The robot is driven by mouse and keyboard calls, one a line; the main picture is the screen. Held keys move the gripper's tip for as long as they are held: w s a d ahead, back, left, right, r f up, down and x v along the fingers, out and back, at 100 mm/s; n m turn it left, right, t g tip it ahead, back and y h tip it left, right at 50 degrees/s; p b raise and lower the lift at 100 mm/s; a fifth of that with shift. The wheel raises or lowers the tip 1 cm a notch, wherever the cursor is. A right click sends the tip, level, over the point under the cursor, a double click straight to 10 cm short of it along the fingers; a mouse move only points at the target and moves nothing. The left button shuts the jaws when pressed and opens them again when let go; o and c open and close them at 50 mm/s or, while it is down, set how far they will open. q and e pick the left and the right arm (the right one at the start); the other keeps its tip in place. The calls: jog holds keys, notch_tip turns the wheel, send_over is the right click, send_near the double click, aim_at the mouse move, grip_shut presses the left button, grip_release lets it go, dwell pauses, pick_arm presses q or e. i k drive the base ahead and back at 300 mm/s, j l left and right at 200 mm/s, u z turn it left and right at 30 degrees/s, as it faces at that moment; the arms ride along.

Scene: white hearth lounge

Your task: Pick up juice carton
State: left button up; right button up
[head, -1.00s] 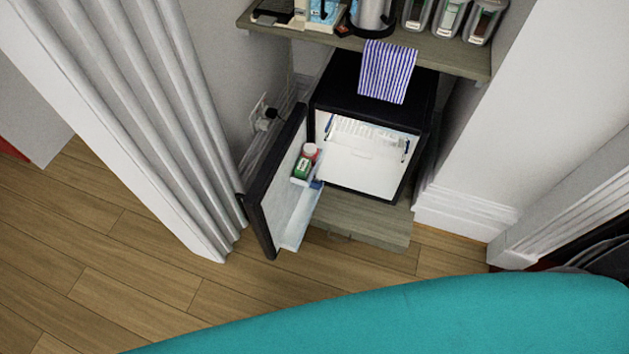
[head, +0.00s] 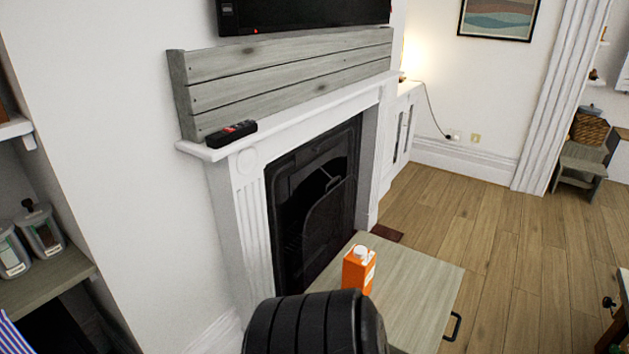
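An orange juice carton (head: 358,270) with a white cap stands upright on a light wooden table (head: 425,275) in front of the fireplace, in the lower middle of the head view. A black ribbed rounded object (head: 315,325) in the foreground hides part of the table on the near side of the carton. I cannot tell whether it touches the carton. Neither of my grippers shows in the view.
A white fireplace (head: 235,205) with a black grate stands behind the table. A remote (head: 230,133) lies on its mantel. Wooden floor (head: 500,245) is open on the right.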

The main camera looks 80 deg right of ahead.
aim_at(356, 273)
jog(key=z, duration=3)
